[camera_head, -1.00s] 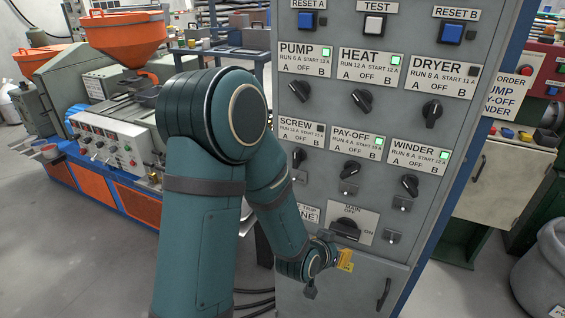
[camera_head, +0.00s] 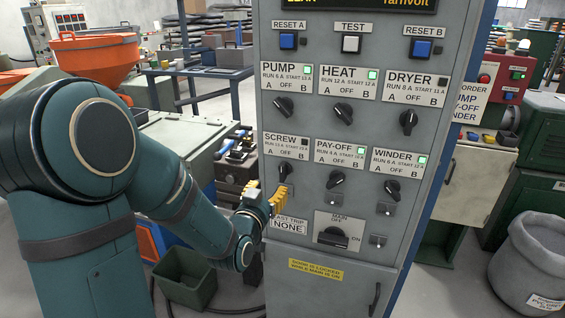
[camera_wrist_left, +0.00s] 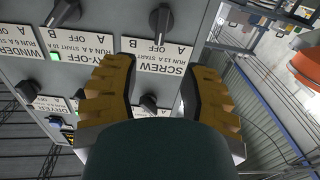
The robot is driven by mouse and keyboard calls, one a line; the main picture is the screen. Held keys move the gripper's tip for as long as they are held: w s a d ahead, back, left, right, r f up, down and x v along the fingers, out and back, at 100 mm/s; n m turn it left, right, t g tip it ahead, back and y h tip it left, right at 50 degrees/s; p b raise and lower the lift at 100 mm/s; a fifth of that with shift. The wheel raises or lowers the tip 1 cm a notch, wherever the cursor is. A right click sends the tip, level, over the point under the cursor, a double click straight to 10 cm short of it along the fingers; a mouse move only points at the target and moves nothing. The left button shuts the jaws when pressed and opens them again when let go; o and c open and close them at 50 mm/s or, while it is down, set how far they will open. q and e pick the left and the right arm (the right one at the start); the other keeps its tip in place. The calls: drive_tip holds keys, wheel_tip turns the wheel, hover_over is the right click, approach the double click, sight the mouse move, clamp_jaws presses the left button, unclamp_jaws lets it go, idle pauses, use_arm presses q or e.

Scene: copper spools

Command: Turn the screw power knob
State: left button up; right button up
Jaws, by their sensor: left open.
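The screw power knob (camera_head: 285,171) is a black rotary knob under the SCREW label (camera_head: 273,146) on the grey cabinet, marked A, OFF and B. Its handle looks roughly upright, toward OFF. The lamp on that label is dark. My left gripper (camera_head: 266,194) is open and empty, with yellow fingers just below and left of the knob. In the left wrist view the picture is upside down: the knob (camera_wrist_left: 160,20) shows above the open left gripper (camera_wrist_left: 160,72), beyond its fingertips and not between them. My right gripper is not in view.
The pump knob (camera_head: 284,107) is above the SCREW label. The pay-off knob (camera_head: 335,179) is right of the screw knob. An orange hopper (camera_head: 92,55) stands at the left.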

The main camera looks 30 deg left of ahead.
sight(282, 170)
use_arm(q)
drive_tip(key=x, duration=1.1)
drive_tip(key=shift+w, duration=0.2)
clamp_jaws()
